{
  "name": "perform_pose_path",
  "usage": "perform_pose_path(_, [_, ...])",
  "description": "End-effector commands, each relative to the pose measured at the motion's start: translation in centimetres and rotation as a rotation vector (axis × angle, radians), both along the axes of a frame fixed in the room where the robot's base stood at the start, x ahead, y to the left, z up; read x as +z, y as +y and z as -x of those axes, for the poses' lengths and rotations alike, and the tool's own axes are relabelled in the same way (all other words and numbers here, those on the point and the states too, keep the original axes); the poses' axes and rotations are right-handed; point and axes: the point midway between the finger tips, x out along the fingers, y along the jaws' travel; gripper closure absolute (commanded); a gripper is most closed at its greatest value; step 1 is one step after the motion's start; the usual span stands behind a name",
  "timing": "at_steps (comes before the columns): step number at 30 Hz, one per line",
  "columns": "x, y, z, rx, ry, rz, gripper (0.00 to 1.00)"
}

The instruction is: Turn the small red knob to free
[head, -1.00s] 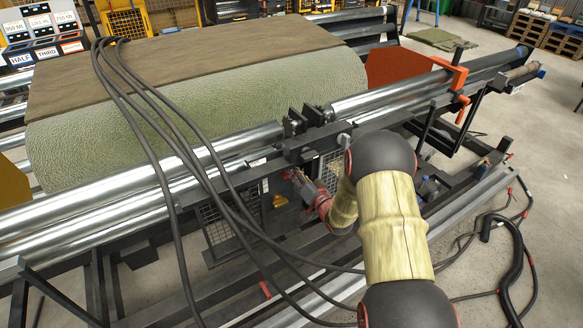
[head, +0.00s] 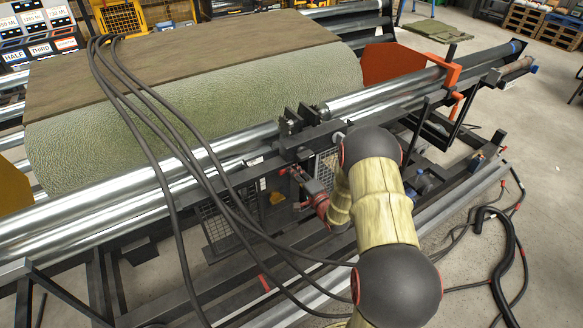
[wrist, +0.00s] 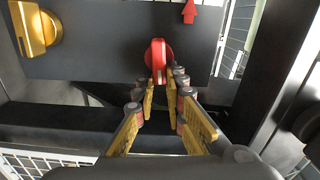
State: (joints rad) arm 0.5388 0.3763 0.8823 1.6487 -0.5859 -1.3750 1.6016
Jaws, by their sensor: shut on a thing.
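The small red knob (wrist: 157,62) shows in the wrist view as a rounded red piece on a dark panel (wrist: 110,45). My gripper (wrist: 162,77) has its yellow fingers with grey pads on both sides of the knob's lower part, shut on it. The fingertips hide part of the knob. A red arrow (wrist: 189,12) on the panel, right of and above the knob, points up in the picture. In the head view my gripper (head: 294,173) reaches to the front of the machine frame; the knob cannot be made out there.
A larger yellow knob (wrist: 36,28) is on the same panel, left of the red one. Dark frame bars (wrist: 270,70) stand close on the right. In the head view, black hoses (head: 190,160) hang over the rollers left of my arm. A green turf roll (head: 200,110) lies behind.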

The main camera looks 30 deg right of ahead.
Motion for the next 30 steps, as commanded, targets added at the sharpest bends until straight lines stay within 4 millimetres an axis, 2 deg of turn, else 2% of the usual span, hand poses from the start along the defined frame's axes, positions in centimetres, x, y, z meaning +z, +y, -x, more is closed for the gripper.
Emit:
perform_pose_path(10, [-0.39, -0.08, 0.08, -0.002, 0.006, -0.105, 1.0])
perform_pose_path(24, [-0.48, -0.08, 0.09, -0.003, 0.008, -0.115, 1.0])
perform_pose_path(25, [-0.48, -0.08, 0.09, -0.003, 0.008, -0.115, 0.87])
perform_pose_path(30, [-0.44, -0.06, 0.07, -0.002, 0.007, -0.114, 0.77])
